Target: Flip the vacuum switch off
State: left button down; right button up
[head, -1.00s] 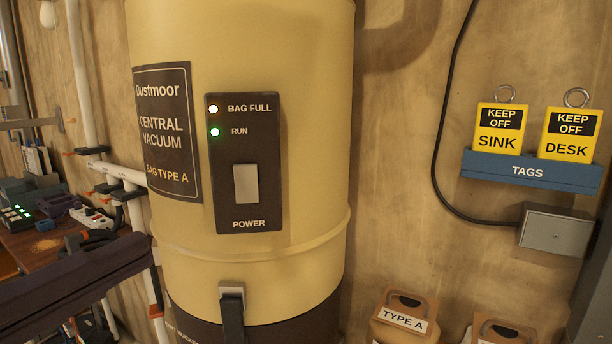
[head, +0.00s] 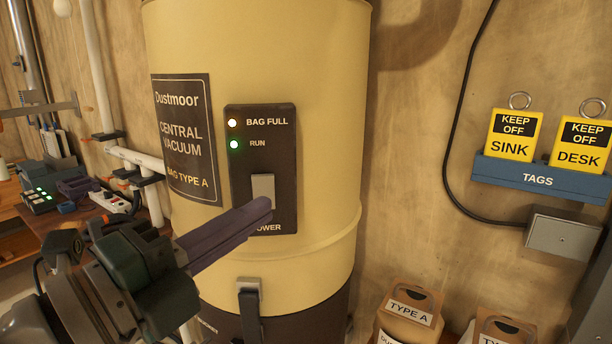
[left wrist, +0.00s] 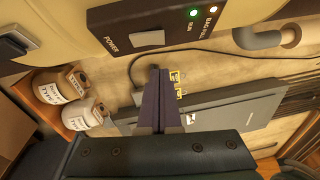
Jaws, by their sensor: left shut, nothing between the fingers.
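The central vacuum (head: 300,60) is a tan cylinder with a dark switch panel (head: 282,115). The pale power switch (head: 263,188) is a flat rocker low on that panel; its lower part is hidden behind my fingers in the head view. The BAG FULL light and the green RUN light (head: 234,144) are lit. My left gripper (head: 264,205) is shut and empty, with its tips in front of the switch's lower end; I cannot tell whether they touch. In the left wrist view, the switch (left wrist: 147,38) shows clear beyond the fingertips (left wrist: 158,70). My right gripper is not in view.
A blue tag rack (head: 540,181) with two yellow KEEP OFF tags (head: 509,137) hangs on the wall at right. TYPE A bags (head: 408,312) stand at lower right. White pipes (head: 140,158) and a cluttered bench (head: 60,215) are at left. A metal latch (head: 249,286) sits below the panel.

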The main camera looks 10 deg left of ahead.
aim_at(268, 182)
pick_arm(q)
jog(key=shift+w+a+r+p, duration=0.1)
jog(key=shift+w+a, duration=0.15)
jog(key=shift+w, duration=0.3)
jog(key=shift+w+a+r+p, duration=0.1)
jog(key=shift+w+a, duration=0.2)
jog(key=shift+w, duration=0.3)
jog(key=shift+w+a+p, duration=0.1)
jog(key=shift+w+a, duration=0.15)
jog(key=shift+w, duration=0.3)
jog(key=shift+w+a+r, duration=0.1)
jog(key=shift+w+r, duration=0.05)
jog(key=shift+w, duration=0.05)
